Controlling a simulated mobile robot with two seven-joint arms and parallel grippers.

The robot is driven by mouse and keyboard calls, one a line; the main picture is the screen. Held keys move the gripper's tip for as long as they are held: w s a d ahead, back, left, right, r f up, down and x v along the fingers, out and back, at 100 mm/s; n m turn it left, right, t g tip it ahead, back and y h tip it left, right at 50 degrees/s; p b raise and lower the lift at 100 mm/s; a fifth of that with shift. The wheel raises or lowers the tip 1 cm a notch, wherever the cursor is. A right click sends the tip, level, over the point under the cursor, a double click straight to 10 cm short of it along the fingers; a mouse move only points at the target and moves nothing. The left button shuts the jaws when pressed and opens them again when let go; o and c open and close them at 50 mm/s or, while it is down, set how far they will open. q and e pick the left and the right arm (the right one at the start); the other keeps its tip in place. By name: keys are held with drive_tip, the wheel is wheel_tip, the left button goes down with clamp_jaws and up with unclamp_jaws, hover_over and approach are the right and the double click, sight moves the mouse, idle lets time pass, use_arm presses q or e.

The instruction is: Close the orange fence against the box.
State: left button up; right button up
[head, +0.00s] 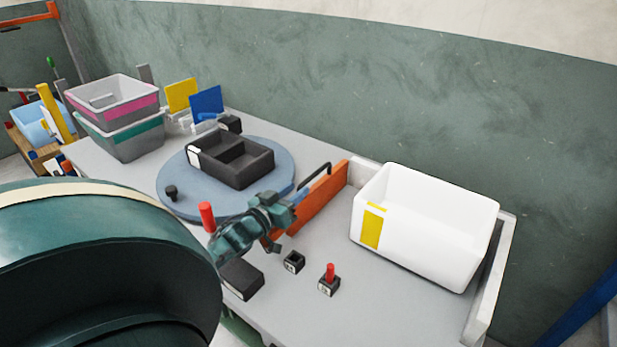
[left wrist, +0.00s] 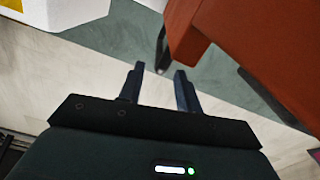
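The orange fence (head: 325,200) stands upright on the table to the left of the white box (head: 430,235). A strip of bare table shows between them. The fence has a black bar handle (head: 316,172) on its left side. My left gripper (head: 298,194) is at the fence's left side, near the handle. In the left wrist view its two fingers (left wrist: 158,76) are apart. The dark handle end (left wrist: 162,58) shows around the gap between the fingertips; I cannot tell if they touch it. The fence (left wrist: 235,40) and box (left wrist: 60,12) show there too. My right gripper is not in view.
A blue-grey turntable (head: 280,192) carries a black divided tray (head: 235,165). Small black blocks, one with a red peg (head: 329,275), sit in front of the fence. Stacked grey bins (head: 120,135) stand at the back left. A pale rail (head: 490,285) edges the box's right side.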

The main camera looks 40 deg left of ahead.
sight(303, 185)
use_arm(q)
drive_tip(key=shift+w+a, duration=0.15)
drive_tip(key=shift+w, duration=1.4)
drive_tip(key=shift+w+a, duration=0.15)
drive_tip(key=shift+w, duration=1.35)
drive_tip(key=shift+c, duration=0.5)
clamp_jaws()
